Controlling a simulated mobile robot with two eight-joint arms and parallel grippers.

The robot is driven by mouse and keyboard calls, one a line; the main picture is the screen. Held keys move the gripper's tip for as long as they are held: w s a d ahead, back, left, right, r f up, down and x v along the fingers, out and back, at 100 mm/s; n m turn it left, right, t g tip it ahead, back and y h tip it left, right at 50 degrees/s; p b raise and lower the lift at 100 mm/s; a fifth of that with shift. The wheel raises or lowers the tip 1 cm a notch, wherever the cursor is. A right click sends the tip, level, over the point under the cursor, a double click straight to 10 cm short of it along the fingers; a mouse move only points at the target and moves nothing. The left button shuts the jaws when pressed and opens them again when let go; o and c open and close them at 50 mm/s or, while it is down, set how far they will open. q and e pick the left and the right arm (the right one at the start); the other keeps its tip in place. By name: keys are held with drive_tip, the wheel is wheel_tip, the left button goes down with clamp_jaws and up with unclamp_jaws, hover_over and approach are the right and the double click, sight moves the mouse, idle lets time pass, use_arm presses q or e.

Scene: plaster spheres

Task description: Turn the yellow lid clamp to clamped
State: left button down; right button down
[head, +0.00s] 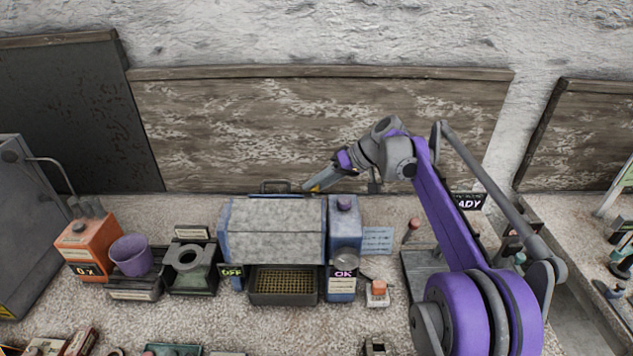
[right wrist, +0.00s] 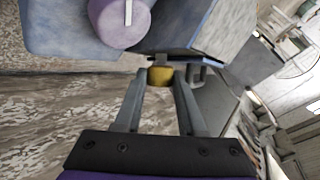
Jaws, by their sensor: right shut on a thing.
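The yellow lid clamp (right wrist: 160,76) is a small yellow piece at the edge of a blue-grey machine body, seen in the right wrist view. My right gripper (right wrist: 160,84) is shut on it, one finger on each side. In the head view my right gripper (head: 312,186) reaches down from the right to the back edge of the blue-grey machine (head: 275,232), near its back right corner. The clamp is mostly hidden there by the fingers. I cannot tell the clamp's exact angle. My left gripper is not in view.
A purple knob (head: 345,203) sits on the blue unit beside the lid; it is close by in the right wrist view (right wrist: 120,18). A tray (head: 283,299) is at the machine's front. An orange box (head: 85,243) and purple cup (head: 131,255) stand left. A wooden board (head: 300,120) is behind.

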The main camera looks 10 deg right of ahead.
drive_tip(key=n+y, duration=0.1)
drive_tip(key=g+y, duration=0.1)
drive_tip(key=n+g+y, duration=0.1)
drive_tip(key=shift+w+d+f+n, duration=0.15)
drive_tip(key=shift+w+d+n, duration=0.05)
drive_tip(key=shift+w+n, duration=0.1)
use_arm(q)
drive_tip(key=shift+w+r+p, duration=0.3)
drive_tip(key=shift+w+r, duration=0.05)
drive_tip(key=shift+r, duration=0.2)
use_arm(e)
drive_tip(key=n+g+y, duration=0.3)
drive_tip(key=shift+f, duration=0.25)
drive_tip(key=shift+n, duration=0.4)
drive_tip(key=shift+g, duration=0.3)
drive_tip(key=c, duration=0.5)
unclamp_jaws()
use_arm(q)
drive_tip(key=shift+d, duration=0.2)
use_arm(e)
drive_tip(key=shift+d+r, duration=0.1)
